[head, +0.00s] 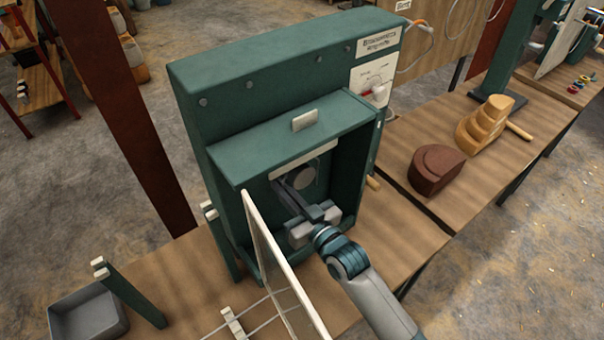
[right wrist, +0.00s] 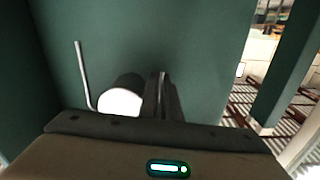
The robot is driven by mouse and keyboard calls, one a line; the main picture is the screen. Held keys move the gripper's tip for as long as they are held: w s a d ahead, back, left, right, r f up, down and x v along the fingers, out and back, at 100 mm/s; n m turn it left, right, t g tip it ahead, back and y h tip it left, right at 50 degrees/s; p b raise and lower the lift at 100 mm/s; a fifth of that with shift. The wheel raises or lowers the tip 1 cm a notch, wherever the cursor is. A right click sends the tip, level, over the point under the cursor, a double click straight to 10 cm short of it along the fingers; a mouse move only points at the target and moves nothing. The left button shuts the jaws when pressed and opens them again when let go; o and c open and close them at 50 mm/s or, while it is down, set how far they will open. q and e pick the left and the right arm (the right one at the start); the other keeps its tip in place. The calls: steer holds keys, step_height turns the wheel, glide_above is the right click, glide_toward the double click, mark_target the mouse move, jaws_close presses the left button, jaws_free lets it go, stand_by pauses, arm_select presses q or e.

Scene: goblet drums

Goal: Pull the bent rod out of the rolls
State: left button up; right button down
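My right gripper (head: 283,188) reaches into the open front of the green machine (head: 270,95), pointing at the back of its chamber. In the right wrist view its dark fingers (right wrist: 162,92) stand close together with a thin pale line between them. I cannot tell whether they hold anything. A thin grey bent rod (right wrist: 84,75) stands to their left, its lower end turning towards a dark roll (right wrist: 122,95) with a white end face. The roll is just left of the fingers. In the head view my gripper hides much of the chamber. My left gripper is out of view.
A pale-edged door panel (head: 272,260) stands open left of my right arm. A grey bin (head: 88,312) is at lower left. A brown block (head: 438,170) and a stepped yellow block (head: 484,125) rest on the bench to the right.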

steer(key=shift+r+p, duration=0.3)
steer(key=shift+r, duration=0.15)
steer(key=p+v, duration=0.1)
steer(key=v, duration=1.2)
stand_by(0.9)
